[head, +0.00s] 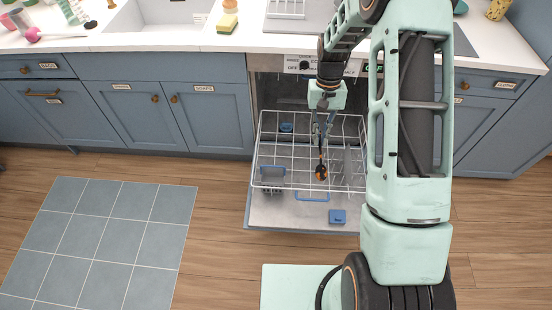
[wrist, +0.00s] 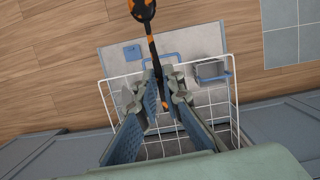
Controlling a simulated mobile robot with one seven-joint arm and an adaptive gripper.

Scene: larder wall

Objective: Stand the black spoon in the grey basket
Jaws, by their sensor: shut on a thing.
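The black spoon (head: 321,160) has orange parts and hangs below my gripper (head: 322,132), over the dishwasher's white wire rack. My gripper is shut on it. In the wrist view the spoon (wrist: 151,45) runs from between the fingertips (wrist: 156,92) toward the top edge, with its black-and-orange end furthest away. The grey basket (head: 271,178) sits at the front left of the rack in the head view, left of the spoon and apart from it. It also shows in the wrist view (wrist: 210,71), right of the spoon.
The white wire rack (head: 283,190) is pulled out over the open dishwasher door (head: 290,213). Blue cabinets (head: 130,115) stand on both sides. A counter (head: 180,40) with a sink and a sponge (head: 228,23) lies above. The wooden floor in front is largely clear.

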